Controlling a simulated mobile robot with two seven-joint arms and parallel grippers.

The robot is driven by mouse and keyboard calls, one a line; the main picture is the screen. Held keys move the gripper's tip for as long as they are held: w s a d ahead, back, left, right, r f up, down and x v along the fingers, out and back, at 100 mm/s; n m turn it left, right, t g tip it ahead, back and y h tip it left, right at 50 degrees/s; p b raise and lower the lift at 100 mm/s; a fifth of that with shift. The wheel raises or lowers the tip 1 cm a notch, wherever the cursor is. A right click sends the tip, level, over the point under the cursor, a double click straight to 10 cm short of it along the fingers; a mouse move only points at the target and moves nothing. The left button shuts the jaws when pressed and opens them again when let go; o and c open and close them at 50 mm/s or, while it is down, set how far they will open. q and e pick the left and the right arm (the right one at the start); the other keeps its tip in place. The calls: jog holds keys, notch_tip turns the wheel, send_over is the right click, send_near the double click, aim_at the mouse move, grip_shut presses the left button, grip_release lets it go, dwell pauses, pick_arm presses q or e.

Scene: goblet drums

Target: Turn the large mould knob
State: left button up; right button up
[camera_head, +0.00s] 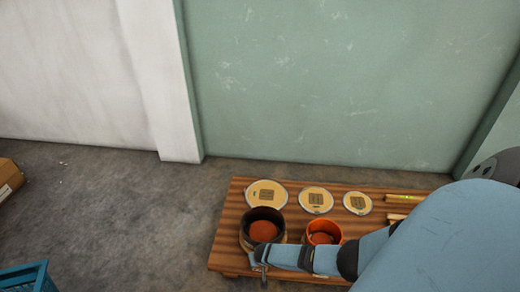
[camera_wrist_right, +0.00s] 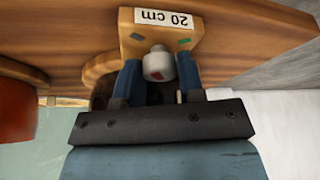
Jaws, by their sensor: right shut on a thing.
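The large mould (camera_head: 265,229) has a dark rim and reddish-brown inside, and stands at the front left of a wooden table. In the right wrist view, a wooden block (camera_wrist_right: 190,38) carries a "20 cm" label. A pale, rounded knob (camera_wrist_right: 157,62) with a red mark projects from the block. My right gripper (camera_wrist_right: 158,72) has its two blue fingers either side of the knob and is shut on it. In the head view, my right arm comes in from the right, and the gripper (camera_head: 260,262) is at the large mould's front. My left gripper is out of view.
A smaller orange mould (camera_head: 324,230) stands right of the large one, partly behind my arm. Three round pale discs (camera_head: 266,194) lie along the table's back. A yellow-green stick (camera_head: 404,198) lies at the right. A blue crate (camera_head: 27,278) and cardboard box (camera_head: 9,178) are on the left floor.

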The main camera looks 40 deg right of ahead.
jog(key=m, duration=0.2)
jog(key=shift+a+m+g+h, duration=0.15)
jog(key=shift+m+g+h, duration=0.15)
jog(key=shift+m+h, duration=0.1)
jog(key=m, duration=0.2)
jog(key=shift+f+m+g+h, duration=0.1)
jog(key=shift+m+g+h, duration=0.2)
jog(key=shift+m+g, duration=0.1)
jog(key=m+g+b, duration=0.1)
jog(key=m, duration=0.2)
jog(key=shift+w+m+h+b, duration=0.1)
jog(key=shift+m+h+b, duration=0.2)
jog(key=shift+b, duration=0.1)
jog(key=m+g+b, duration=0.1)
jog(key=m, duration=0.2)
jog(key=shift+w+g, duration=0.15)
jog(key=shift+g, duration=0.15)
jog(key=shift+m+b, duration=0.4)
jog(key=shift+m, duration=0.2)
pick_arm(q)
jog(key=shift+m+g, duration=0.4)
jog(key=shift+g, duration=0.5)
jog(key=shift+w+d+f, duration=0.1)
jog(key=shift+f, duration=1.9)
pick_arm(e)
jog(key=shift+m+g, duration=0.3)
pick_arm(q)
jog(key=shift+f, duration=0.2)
pick_arm(e)
jog(key=o, duration=0.9)
